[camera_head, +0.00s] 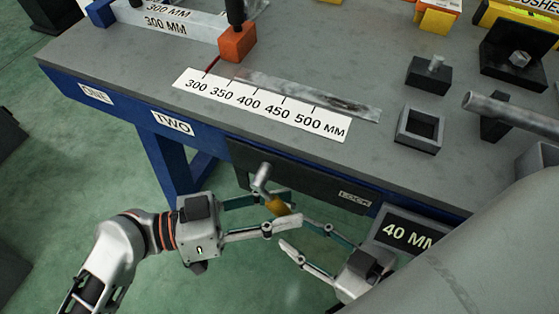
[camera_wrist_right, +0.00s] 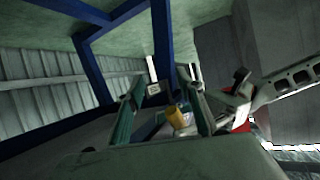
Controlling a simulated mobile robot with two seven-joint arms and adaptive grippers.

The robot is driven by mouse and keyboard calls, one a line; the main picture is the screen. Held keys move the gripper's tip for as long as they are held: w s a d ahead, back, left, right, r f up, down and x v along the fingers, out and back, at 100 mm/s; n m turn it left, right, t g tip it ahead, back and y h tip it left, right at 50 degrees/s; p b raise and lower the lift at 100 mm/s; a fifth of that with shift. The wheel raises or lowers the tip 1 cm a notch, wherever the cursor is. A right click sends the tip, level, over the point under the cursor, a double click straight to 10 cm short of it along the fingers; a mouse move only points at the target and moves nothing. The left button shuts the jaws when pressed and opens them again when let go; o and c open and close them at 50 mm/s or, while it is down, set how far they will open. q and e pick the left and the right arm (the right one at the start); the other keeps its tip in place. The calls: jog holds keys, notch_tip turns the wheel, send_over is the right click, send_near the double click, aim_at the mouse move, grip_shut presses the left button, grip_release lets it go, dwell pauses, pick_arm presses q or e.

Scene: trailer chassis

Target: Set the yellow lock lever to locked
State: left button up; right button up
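The yellow lock lever (camera_head: 277,206) shows below the front edge of the bench, beside a grey metal handle (camera_head: 262,177). My left gripper (camera_head: 290,207) has its fingers apart, one on each side of the lever in the picture; contact cannot be told. My right gripper (camera_head: 293,232) is just below and to the right, fingers apart and pointing toward the lever. In the right wrist view, a yellow piece (camera_wrist_right: 175,115), likely the lever, appears between the spread fingers of my right gripper (camera_wrist_right: 168,100). Part of the lever is hidden by the left fingers.
The grey bench (camera_head: 130,65) carries a millimetre scale (camera_head: 265,104), an orange block (camera_head: 237,42) and black fixtures (camera_head: 428,75). A dark front panel (camera_head: 300,180) has a small label. A "40 MM" sign (camera_head: 405,234) is close to my right gripper. The two grippers are crowded together.

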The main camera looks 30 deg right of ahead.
pick_arm(q)
jog(key=shift+w+a, duration=0.1)
jog(key=shift+a, duration=0.15)
jog(key=v, duration=1.1)
jog(key=shift+a, duration=0.3)
